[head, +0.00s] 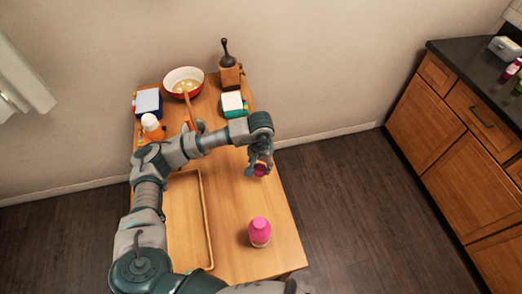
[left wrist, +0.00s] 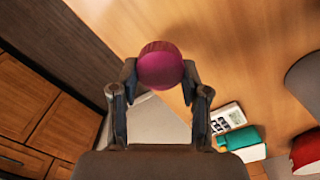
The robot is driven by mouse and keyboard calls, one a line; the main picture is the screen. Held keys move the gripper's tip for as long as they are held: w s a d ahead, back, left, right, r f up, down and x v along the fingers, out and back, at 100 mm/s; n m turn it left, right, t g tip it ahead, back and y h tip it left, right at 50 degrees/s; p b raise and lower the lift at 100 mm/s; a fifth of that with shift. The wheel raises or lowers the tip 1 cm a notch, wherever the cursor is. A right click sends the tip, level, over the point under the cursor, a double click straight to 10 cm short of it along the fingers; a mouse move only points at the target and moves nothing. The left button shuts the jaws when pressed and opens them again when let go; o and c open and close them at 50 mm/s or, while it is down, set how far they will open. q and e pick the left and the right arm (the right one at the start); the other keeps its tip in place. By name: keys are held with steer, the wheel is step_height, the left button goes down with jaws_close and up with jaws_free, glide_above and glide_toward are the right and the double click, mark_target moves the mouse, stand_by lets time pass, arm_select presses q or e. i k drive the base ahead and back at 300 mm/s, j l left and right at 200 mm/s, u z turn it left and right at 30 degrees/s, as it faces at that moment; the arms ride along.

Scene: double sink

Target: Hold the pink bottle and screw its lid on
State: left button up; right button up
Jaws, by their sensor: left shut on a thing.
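The pink bottle (head: 260,231) stands upright on the wooden table near its front right edge. My left gripper (head: 257,167) is over the right side of the table, farther back than the bottle and apart from it. It is shut on a round magenta lid (head: 261,170). In the left wrist view the lid (left wrist: 161,66) sits between the two fingertips of my left gripper (left wrist: 160,75). The bottle is not visible in the left wrist view. My right gripper is not in view.
A shallow wooden tray (head: 206,225) lies on the table's left, partly behind my left arm. A red-rimmed bowl (head: 184,80), a coffee grinder (head: 229,74), boxes and a white-capped orange bottle (head: 151,127) crowd the back. Bare tabletop surrounds the pink bottle. Wooden cabinets (head: 455,140) stand right.

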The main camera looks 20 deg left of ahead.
mark_target(259, 227)
steer(key=k+l+u, duration=0.1)
steer(key=k+u, duration=0.2)
steer(key=k, duration=0.2)
steer(key=k+u, duration=0.35)
steer(key=k, duration=0.1)
